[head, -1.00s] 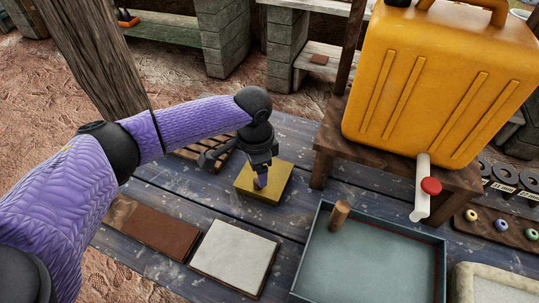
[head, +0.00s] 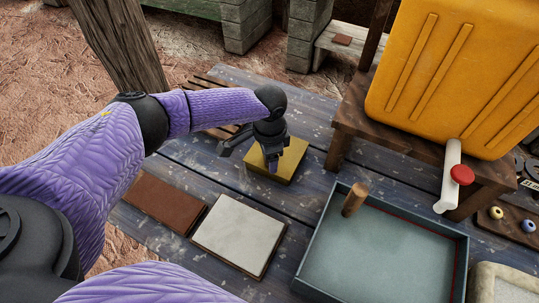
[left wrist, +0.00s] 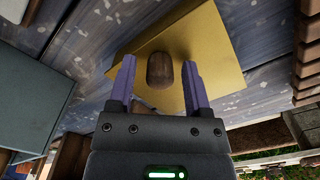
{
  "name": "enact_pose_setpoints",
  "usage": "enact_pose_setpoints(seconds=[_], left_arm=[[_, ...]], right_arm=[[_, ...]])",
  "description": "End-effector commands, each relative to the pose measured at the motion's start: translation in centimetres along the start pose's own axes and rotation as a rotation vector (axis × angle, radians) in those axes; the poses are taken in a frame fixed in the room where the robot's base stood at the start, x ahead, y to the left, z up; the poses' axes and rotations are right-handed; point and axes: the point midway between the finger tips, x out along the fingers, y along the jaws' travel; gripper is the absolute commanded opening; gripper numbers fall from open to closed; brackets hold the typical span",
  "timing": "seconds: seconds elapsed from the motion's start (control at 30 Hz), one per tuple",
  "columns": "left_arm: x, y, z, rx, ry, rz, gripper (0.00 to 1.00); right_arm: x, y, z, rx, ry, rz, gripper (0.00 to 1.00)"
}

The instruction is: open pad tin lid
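The pad tin is a flat, square golden-yellow box (head: 287,166) on the blue plank table, with its lid on. A dark brown wooden knob (left wrist: 160,70) stands on the lid in the left wrist view. My left gripper (head: 272,165) is over the tin, pointing down. In the left wrist view its two purple fingers (left wrist: 158,80) are apart, one on each side of the knob, with gaps showing. The knob is hidden behind the gripper in the head view. My right gripper is not in view.
A white pad (head: 238,235) and a brown pad (head: 165,197) lie in front of the tin. A grey-blue tray (head: 385,250) with a wooden peg (head: 354,199) is to the right. A large yellow canister (head: 460,70) with a red-capped tap (head: 461,174) stands on a wooden bench (head: 400,145).

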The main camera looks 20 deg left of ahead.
Motion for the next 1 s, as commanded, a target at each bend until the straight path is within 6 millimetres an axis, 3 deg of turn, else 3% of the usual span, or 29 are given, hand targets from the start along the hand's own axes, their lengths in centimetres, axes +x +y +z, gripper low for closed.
enact_pose_setpoints(seconds=[0.03,0.27,1.0], left_arm=[[-0.01,0.0,0.0,0.0,0.0,0.0,0.5],[-0.02,0.0,0.0,0.0,0.0,0.0,0.02],[-0.03,-0.02,-0.01,0.0,0.001,-0.001,0.0]], right_arm=[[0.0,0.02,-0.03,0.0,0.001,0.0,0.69],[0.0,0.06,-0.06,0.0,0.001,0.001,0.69],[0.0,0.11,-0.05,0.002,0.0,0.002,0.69]])
